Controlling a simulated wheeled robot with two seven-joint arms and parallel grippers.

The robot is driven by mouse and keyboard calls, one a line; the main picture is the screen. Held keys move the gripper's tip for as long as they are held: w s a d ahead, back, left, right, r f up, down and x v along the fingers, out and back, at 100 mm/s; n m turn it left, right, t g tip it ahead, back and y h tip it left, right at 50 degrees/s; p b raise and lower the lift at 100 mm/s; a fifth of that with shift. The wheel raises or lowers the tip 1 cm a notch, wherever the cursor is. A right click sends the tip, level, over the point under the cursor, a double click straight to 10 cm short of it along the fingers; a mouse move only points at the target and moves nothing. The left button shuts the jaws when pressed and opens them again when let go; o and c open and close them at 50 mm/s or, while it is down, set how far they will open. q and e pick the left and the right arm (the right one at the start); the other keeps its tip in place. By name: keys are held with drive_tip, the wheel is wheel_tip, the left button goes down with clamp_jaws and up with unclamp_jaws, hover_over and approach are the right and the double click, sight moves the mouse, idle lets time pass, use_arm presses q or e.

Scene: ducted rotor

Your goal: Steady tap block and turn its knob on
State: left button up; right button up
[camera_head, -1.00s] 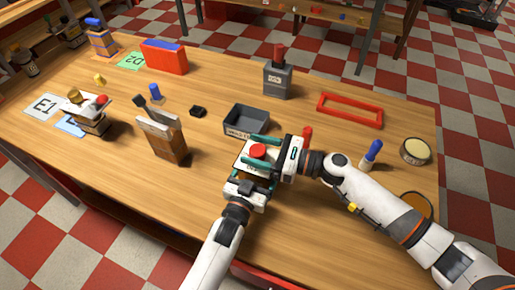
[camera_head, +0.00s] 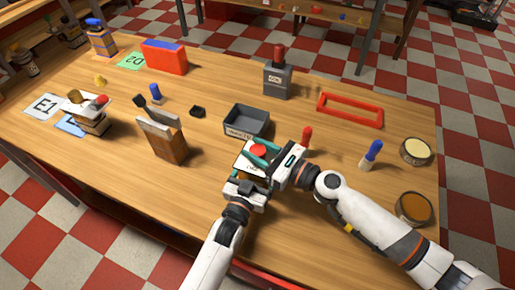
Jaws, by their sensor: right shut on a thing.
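The tap block, pale-topped with a red round knob (camera_head: 257,151), stands near the front middle of the table, mostly hidden by my grippers. My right gripper (camera_head: 258,155) reaches in from the right, with its teal fingers shut on the knob. My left gripper (camera_head: 252,179) comes up from the front and sits low against the block's near side. Its fingertips are largely hidden, so I cannot tell whether they are closed on the block.
A grey open bin (camera_head: 246,121) stands just behind the block. A red upright peg (camera_head: 306,138), a blue-topped peg (camera_head: 371,154) and two round dishes (camera_head: 414,208) lie to the right. A wooden block with a grey plate (camera_head: 163,138) stands left. Bare table lies at front left.

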idle(0.3)
drive_tip(key=o, duration=1)
drive_tip(key=v, duration=1.2)
use_arm(q)
drive_tip(key=o, duration=1)
